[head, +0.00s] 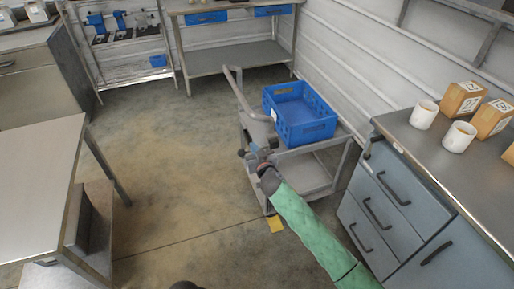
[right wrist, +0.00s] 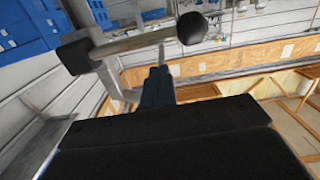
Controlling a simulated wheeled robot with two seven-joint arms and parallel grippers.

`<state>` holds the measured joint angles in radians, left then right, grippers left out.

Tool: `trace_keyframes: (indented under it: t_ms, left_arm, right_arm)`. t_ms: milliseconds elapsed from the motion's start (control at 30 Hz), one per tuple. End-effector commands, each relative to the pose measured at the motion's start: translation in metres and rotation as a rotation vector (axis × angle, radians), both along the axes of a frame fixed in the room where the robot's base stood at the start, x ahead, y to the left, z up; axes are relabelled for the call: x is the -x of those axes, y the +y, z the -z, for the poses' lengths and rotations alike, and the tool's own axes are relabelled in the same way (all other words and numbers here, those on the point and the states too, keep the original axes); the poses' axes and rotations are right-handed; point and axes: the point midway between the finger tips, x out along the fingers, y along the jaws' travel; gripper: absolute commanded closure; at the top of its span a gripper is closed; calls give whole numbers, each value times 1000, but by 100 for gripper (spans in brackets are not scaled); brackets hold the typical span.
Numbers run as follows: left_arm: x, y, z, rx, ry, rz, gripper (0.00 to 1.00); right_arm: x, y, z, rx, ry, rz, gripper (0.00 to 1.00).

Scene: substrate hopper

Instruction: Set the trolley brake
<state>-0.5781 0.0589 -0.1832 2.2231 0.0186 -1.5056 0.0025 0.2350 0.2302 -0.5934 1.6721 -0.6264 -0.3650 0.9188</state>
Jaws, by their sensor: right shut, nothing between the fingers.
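The grey trolley (head: 306,172) stands by the wall in the head view, with a pale curved handle (head: 240,95) at its left end. A pale bar with dark round ends shows in the right wrist view (right wrist: 135,44), just beyond the fingertips. A small yellow piece (head: 276,225) sits low at the trolley's near corner, by the floor. My right gripper (head: 254,149) is shut and empty at the trolley's near left end; its dark blue fingers show in the wrist view (right wrist: 157,88). I cannot tell whether they touch the bar.
A blue crate (head: 304,130) sits on the trolley. A grey drawer cabinet (head: 385,205) with white mugs (head: 424,115) and cardboard boxes stands at the right. A metal table (head: 35,190) is at the left, a workbench (head: 235,57) at the back. The floor between is clear.

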Motion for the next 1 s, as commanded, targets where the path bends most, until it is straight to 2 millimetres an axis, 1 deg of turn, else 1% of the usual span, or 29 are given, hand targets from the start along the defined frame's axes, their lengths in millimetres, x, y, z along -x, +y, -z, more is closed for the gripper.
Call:
trace_keyframes:
  t_ms: [100, 233, 767, 867, 1000]
  left_arm:
    - [-1, 0, 7, -1, 1, 0, 55]
    - [-1, 0, 12, -1, 1, 0, 55]
    - [0, 1, 13, -3, 4, 1, 55]
    - [1, 1, 10, -3, 5, 2, 55]
    - [0, 1, -9, 0, -5, 1, 55]
  right_arm:
    - [-3, 0, 10, 0, -2, 2, 100]
    - [-4, 0, 16, 1, -3, 1, 100]
    - [-4, 1, 20, 12, -7, 1, 100]
    - [-4, 1, 23, 34, -14, 1, 100]
    - [-4, 1, 24, 55, -21, 1, 100]
